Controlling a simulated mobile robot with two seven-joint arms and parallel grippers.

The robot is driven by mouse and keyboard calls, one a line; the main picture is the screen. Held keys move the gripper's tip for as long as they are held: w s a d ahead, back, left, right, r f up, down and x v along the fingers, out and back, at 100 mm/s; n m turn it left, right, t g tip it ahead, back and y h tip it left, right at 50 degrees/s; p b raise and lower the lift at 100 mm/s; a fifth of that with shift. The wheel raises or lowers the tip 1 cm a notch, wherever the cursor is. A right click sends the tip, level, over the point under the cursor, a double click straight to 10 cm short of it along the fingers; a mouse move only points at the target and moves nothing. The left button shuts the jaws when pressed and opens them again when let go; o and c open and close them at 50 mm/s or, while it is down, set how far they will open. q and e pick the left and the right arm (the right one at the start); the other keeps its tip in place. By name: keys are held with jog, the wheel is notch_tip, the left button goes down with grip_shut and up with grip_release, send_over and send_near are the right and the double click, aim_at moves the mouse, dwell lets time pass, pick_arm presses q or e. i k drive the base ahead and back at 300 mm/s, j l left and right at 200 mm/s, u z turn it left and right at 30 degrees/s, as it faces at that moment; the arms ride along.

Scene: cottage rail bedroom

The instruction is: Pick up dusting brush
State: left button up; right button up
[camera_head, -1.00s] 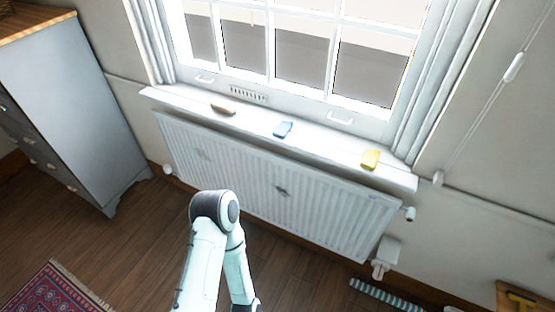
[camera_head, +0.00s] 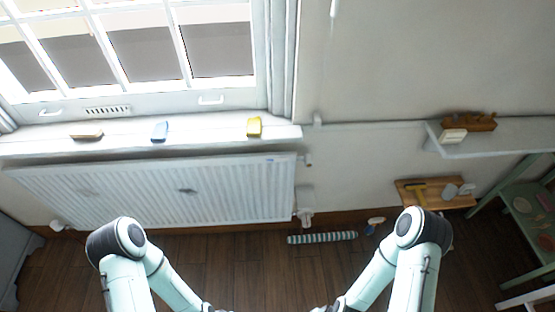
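A small brown, flat, elongated object (camera_head: 87,134) lies on the left part of the white window sill. It may be the dusting brush, but it is too small to be sure. Links of both my arms show at the bottom of the picture, bent inward. Both grippers are below the bottom edge and cannot be seen.
The sill (camera_head: 215,136) also holds a blue item (camera_head: 160,131) and a yellow block (camera_head: 254,127). A white radiator (camera_head: 165,195) is below it. A striped roll (camera_head: 322,238) lies on the floor. At right are a wall shelf (camera_head: 500,146) and a green stand (camera_head: 512,203).

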aim_at(84, 133)
jog(key=u, duration=1.45)
jog(key=i+j, duration=0.2)
jog(key=i+j+z, duration=0.7)
